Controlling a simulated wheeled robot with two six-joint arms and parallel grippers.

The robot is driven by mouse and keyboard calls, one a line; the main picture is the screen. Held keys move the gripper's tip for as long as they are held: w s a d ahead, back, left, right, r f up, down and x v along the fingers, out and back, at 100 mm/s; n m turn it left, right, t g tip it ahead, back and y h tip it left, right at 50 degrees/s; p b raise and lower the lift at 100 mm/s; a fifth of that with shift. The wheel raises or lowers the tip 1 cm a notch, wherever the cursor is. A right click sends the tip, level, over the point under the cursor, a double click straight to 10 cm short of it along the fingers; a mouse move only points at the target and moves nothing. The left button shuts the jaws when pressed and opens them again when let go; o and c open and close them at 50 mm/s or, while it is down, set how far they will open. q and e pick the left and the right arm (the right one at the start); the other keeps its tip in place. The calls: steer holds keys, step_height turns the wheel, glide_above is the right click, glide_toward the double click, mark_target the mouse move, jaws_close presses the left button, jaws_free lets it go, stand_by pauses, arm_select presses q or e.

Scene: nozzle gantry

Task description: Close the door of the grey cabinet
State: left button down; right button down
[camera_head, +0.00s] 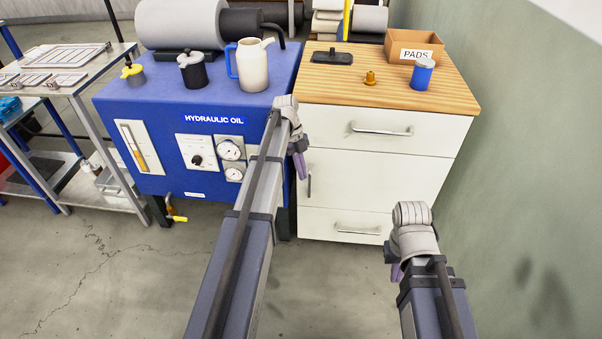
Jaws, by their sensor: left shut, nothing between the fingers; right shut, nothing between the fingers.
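The pale grey cabinet (384,225) with a wooden top stands at the right. Its middle panel, the door (375,180), has a vertical handle (309,186) at its left edge. The door looks flush or nearly flush with the front; I cannot tell whether a small gap is left. My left gripper (301,166) is shut and empty, pointing down in front of the cabinet's left edge, above the door handle in the picture. My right gripper (396,272) is shut and empty, low in front of the bottom drawer's right side. My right wrist hides the door's lower right corner area.
A top drawer (384,119) and a bottom drawer (345,222) sit above and below the door. The blue hydraulic oil unit (150,105) adjoins at left. A green wall (540,150) is at right.

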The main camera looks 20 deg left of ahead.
arm_select(q)
steer(key=r+p, duration=0.1)
steer(key=r, duration=0.1)
steer(key=w+r+p, duration=0.1)
steer(key=p, duration=0.1)
steer(key=w+r+p, duration=0.1)
steer(key=r, duration=0.1)
steer(key=shift+a+r, duration=0.3)
steer(key=shift+s, duration=0.1)
steer(key=s+d+r+n+y+p, duration=0.2)
steer(key=s+d+r+n+p, duration=0.2)
steer(key=s+d+n, duration=0.6)
steer(key=s+d+r+n+t+y+p, duration=0.1)
steer(key=s+d+r+n+y+p, duration=0.1)
steer(key=s+d+r+n+p, duration=0.3)
steer(key=shift+s+d+n+t+y+p, duration=0.3)
steer(key=shift+s+d+n+p, duration=0.45)
steer(key=shift+s+d+n, duration=2.85)
steer(key=s, duration=0.1)
steer(key=s+d+m, duration=0.1)
steer(key=s+m, duration=0.1)
steer(key=shift+d, duration=0.3)
